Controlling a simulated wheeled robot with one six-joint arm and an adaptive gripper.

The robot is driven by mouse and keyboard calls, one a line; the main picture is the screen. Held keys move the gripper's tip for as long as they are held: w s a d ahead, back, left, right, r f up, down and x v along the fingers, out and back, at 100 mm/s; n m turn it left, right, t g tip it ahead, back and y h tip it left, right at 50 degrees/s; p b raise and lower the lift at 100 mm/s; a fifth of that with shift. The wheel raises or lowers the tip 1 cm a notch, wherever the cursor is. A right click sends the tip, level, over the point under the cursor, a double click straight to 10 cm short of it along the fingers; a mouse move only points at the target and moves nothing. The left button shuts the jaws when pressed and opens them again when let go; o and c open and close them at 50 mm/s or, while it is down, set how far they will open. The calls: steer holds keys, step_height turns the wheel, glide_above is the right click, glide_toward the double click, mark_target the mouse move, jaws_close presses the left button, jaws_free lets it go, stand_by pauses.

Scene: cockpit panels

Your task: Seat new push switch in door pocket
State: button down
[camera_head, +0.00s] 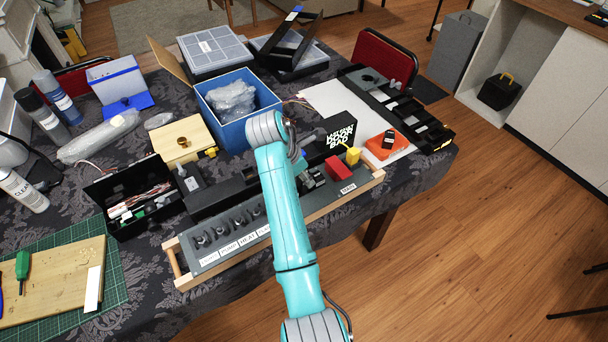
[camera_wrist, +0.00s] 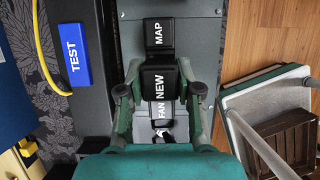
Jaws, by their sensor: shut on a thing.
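The new push switch (camera_wrist: 160,82) is a black block with NEW in white on its face, in the wrist view. My gripper (camera_wrist: 160,92) is shut on it, one finger on each side. In the head view my gripper (camera_head: 308,176) is over the right half of the panel (camera_head: 232,257), partly behind my arm.
A red block (camera_head: 338,169) and a yellow piece (camera_head: 353,155) stand right of my gripper. A black lettered box (camera_head: 341,134) is behind. An orange tray (camera_head: 386,148) holds a dark part. A blue TEST label (camera_wrist: 75,56) and yellow cable (camera_wrist: 42,45) lie left in the wrist view.

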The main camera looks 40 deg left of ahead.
steer(key=shift+f, duration=1.7)
steer(key=c, duration=0.7)
jaws_free()
steer(key=shift+v, duration=3.75)
